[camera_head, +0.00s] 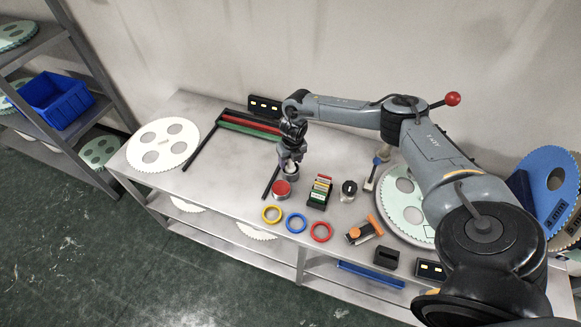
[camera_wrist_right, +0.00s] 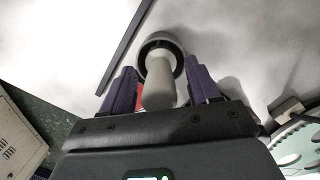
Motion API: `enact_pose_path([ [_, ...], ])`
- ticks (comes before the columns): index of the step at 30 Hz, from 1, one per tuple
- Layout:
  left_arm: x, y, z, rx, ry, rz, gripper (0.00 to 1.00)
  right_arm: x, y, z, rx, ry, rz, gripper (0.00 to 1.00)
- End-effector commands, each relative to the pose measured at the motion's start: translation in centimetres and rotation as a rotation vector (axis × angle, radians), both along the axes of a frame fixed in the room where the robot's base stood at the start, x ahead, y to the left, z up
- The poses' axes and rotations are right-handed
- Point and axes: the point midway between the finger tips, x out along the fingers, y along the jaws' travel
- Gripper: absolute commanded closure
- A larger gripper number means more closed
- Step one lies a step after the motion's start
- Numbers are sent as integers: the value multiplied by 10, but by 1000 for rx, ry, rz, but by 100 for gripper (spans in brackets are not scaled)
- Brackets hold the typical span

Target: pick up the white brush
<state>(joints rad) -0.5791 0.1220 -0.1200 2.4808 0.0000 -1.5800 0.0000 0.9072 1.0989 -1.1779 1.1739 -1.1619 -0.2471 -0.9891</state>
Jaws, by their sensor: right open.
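The white brush (camera_wrist_right: 160,82) shows in the right wrist view as a pale, thick handle standing up out of a dark-rimmed round cup (camera_wrist_right: 178,50). My right gripper (camera_wrist_right: 152,88) is open, with one purple-grey finger on each side of the handle. I cannot tell whether either finger touches it. In the head view my right gripper (camera_head: 290,155) points down directly over the small cup (camera_head: 292,172), and hides most of the brush. My left gripper is not in view.
A red-topped tin (camera_head: 282,188) stands just in front of the cup. Yellow, blue and red rings (camera_head: 297,224) lie near the table's front edge. A colored rack (camera_head: 319,190) and a black-topped jar (camera_head: 348,189) stand to the right.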

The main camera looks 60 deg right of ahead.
Motion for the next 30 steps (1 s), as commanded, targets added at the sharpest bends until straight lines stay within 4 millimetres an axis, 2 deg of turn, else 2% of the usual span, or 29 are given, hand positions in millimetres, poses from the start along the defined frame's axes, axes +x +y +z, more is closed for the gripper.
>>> enact_pose_path([
  [4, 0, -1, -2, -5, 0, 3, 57, 1, -1, -15, 1, 1, -1, 39],
  [13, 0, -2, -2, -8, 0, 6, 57, 2, -1, -17, -1, -1, 0, 39],
  [25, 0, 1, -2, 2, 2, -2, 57, 2, -1, -17, 0, -1, -1, 100],
  [30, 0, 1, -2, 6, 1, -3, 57, 2, -1, -17, 0, -1, -1, 100],
])
